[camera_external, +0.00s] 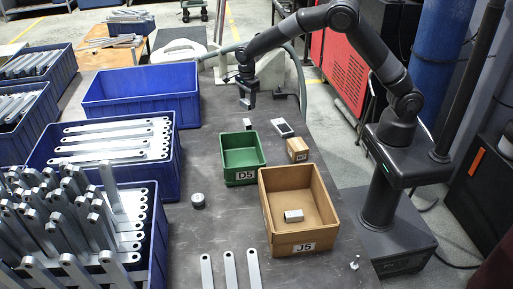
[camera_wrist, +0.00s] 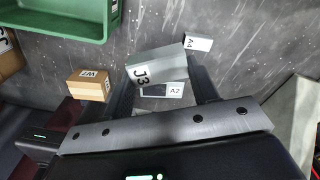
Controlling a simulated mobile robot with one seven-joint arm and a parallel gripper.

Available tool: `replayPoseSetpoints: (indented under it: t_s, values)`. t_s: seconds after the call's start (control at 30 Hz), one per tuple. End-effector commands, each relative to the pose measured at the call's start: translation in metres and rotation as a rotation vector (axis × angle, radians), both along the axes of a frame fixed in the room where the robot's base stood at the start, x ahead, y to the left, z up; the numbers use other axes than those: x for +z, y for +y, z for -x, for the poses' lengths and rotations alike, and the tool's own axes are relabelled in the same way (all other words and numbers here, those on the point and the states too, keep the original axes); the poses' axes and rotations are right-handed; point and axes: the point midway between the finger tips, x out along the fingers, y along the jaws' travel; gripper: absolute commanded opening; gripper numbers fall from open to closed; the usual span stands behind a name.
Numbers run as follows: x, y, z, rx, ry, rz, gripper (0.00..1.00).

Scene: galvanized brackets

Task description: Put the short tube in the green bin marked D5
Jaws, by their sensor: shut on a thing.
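My gripper (camera_external: 247,98) hangs above the table, behind the green bin D5. In the wrist view my gripper (camera_wrist: 162,88) is shut on a short, grey, box-shaped metal piece marked J3 (camera_wrist: 157,66), which looks like the short tube. In the outside view the held piece is hard to make out. The green bin marked D5 (camera_external: 243,177) stands upright on the table and looks empty; part of the green bin shows at the upper left of the wrist view (camera_wrist: 62,28).
A brown bin J5 (camera_external: 290,237) holds a small silver block (camera_external: 293,215).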

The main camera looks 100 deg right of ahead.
Motion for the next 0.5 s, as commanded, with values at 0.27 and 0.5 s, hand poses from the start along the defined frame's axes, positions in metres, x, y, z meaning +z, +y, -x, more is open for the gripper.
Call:
replayPoseSetpoints:
  t_s: [0.27,0.5]
  values:
    - [0.003,0.128,-0.04,0.189,-0.006,0.003,0.3]
    - [0.005,0.184,-0.048,0.267,-0.012,0.005,0.3]
